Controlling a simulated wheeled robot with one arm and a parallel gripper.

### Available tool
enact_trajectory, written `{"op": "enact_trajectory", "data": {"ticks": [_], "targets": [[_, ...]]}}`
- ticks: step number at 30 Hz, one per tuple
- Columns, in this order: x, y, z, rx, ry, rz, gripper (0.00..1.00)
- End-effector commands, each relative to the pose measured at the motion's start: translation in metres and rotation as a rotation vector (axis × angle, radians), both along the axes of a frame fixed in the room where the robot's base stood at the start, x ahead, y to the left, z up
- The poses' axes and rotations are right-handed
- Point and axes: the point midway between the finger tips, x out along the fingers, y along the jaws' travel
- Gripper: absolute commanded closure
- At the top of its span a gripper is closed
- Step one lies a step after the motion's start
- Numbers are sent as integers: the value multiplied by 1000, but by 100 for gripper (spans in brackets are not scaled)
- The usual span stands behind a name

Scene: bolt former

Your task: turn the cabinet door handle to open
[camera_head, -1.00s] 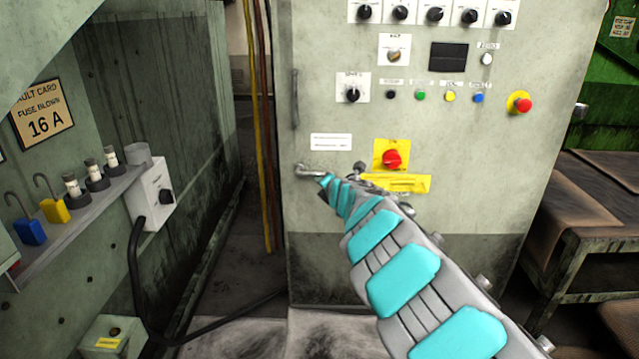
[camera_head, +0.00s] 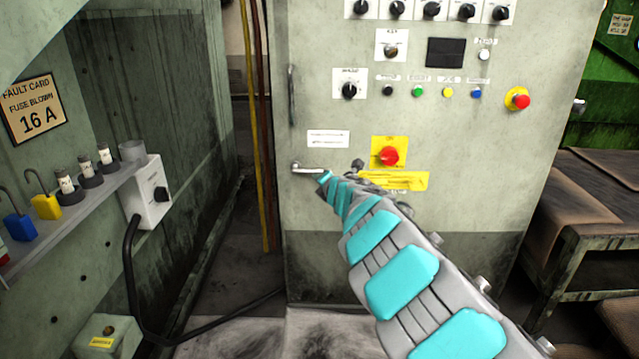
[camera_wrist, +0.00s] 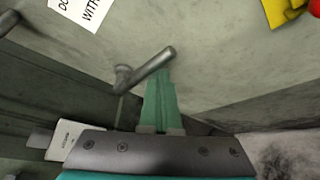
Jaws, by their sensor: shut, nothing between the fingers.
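The grey metal lever handle (camera_head: 308,169) is on the left side of the pale green cabinet door (camera_head: 345,212) and lies nearly level, its free end to the right. In the wrist view the lever (camera_wrist: 147,71) slants up to the right from its round pivot. My gripper (camera_head: 324,179) is at the lever's free end, just below it; its tips are partly hidden by my arm. In the wrist view the green fingers (camera_wrist: 160,88) are shut together, empty, right against or just under the lever; I cannot tell if they touch. The door looks closed.
A red rotary switch on a yellow plate (camera_head: 389,155) and a yellow label (camera_head: 394,181) are right of the handle. A red emergency button (camera_head: 519,99) is farther right. A shelf with padlocks and fuses (camera_head: 88,205) stands left. A dark gap separates it from the cabinet.

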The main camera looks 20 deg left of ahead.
Motion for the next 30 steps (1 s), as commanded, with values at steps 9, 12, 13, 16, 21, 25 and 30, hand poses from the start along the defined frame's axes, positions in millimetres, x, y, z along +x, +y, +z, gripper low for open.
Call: {"op": "enact_trajectory", "data": {"ticks": [9,12,13,16,21,25,30], "targets": [[-20,2,-23,-15,7,3,100],[-30,0,-18,-16,5,5,100],[-33,0,-17,-17,6,7,100],[-42,-3,-14,-18,8,5,100],[-60,-7,-4,-17,7,9,100],[-71,-13,2,-18,8,3,100],[-85,-15,8,-17,9,7,100]]}}
